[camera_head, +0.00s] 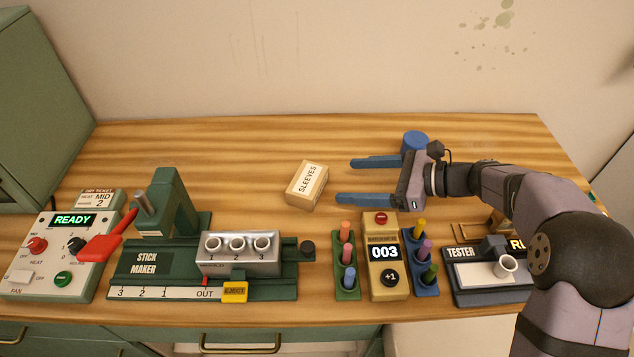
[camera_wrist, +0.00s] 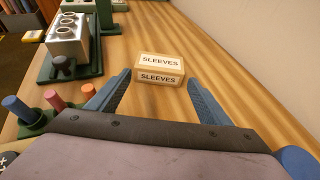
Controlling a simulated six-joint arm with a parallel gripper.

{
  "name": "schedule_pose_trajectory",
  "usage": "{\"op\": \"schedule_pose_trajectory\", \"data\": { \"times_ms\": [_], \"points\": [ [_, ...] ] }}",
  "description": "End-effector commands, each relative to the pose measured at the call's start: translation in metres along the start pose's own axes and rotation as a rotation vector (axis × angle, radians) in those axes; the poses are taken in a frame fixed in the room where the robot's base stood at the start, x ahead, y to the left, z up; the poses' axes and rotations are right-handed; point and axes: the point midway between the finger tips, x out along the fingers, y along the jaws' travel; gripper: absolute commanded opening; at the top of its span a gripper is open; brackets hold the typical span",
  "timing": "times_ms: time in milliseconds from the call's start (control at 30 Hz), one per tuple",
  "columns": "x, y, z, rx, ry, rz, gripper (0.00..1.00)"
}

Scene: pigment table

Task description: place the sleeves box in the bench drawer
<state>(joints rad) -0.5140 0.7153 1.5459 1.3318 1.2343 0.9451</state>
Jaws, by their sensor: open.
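The sleeves box (camera_head: 307,184) is a small tan carton with a white "SLEEVES" label, lying on the wooden table behind the stick maker. My gripper (camera_head: 352,181) is open, with its blue fingers pointing left toward the box and empty. In the wrist view the box (camera_wrist: 160,69) sits ahead of the gap between the fingertips (camera_wrist: 158,76), apart from or just at their tips. The bench drawer front (camera_head: 240,340) is green with a brass handle, below the table's front edge. It looks shut; its inside is hidden.
The stick maker (camera_head: 150,262) stands front left, beside a control box (camera_head: 45,255) reading READY. Racks of coloured sticks (camera_head: 346,268) flank a counter (camera_head: 387,257) showing 003. A tester (camera_head: 490,270) is at right. The table's back strip (camera_head: 240,150) is clear.

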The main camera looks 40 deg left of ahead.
Motion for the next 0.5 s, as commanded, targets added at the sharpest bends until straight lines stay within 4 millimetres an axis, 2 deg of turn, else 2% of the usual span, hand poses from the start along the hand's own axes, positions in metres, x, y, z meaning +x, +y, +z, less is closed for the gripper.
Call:
{"op": "schedule_pose_trajectory", "data": {
  "times_ms": [167, 267, 367, 500],
  "points": [
    [-0.005, -0.001, 0.011, -0.005, 0.0, -0.001, 0.73],
    [-0.013, -0.001, 0.032, -0.007, 0.0, -0.003, 0.73],
    [-0.026, -0.001, 0.063, -0.012, -0.001, -0.003, 0.73],
    [-0.049, -0.001, 0.118, -0.013, -0.001, -0.005, 0.73]
  ]
}}
